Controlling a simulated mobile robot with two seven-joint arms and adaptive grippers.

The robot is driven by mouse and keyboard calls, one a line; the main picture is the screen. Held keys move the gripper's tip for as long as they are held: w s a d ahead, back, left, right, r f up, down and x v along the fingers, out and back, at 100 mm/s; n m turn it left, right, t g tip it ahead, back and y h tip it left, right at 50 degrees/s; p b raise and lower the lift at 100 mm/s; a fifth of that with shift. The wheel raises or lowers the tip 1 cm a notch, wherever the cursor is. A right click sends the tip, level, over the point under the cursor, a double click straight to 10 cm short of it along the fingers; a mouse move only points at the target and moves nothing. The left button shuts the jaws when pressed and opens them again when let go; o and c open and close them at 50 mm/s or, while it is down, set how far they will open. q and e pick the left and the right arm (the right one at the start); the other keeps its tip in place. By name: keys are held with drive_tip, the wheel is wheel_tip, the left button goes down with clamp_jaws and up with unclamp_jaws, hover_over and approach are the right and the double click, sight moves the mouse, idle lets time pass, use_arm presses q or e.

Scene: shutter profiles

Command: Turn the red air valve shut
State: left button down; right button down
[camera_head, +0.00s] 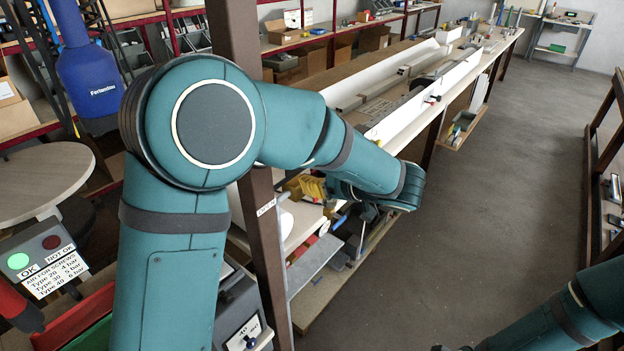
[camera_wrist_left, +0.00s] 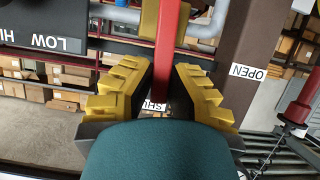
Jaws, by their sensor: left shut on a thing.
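The red valve handle (camera_wrist_left: 170,25) is a straight bar in the left wrist view, running from the top edge down between my yellow finger pads. My left gripper (camera_wrist_left: 163,68) is shut on it; it also shows in the head view (camera_head: 312,189), beside the brown post. An OPEN label (camera_wrist_left: 247,72) appears upside down on the post, right of the handle. A partly covered SHUT label (camera_wrist_left: 153,106) lies below, between the fingers. The handle is not clearly visible in the head view, where my arm and gripper block the area. My right gripper is outside the pictures.
The brown post (camera_head: 236,60) stands close by my left arm. A long workbench (camera_head: 400,115) with white profiles stretches to the back. A round table (camera_head: 40,165) and a blue tool (camera_head: 88,80) are at left. The grey floor (camera_head: 500,170) at right is clear.

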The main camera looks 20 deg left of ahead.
use_arm(q)
drive_tip(key=shift+w+f+m, duration=0.1)
drive_tip(key=shift+w+m, duration=0.1)
drive_tip(key=shift+m, duration=0.1)
idle(0.4)
drive_tip(key=c, duration=0.9)
unclamp_jaws()
drive_tip(key=shift+c, duration=0.2)
drive_tip(key=shift+d, duration=0.1)
drive_tip(key=v, duration=1.2)
drive_tip(key=shift+w, duration=0.15)
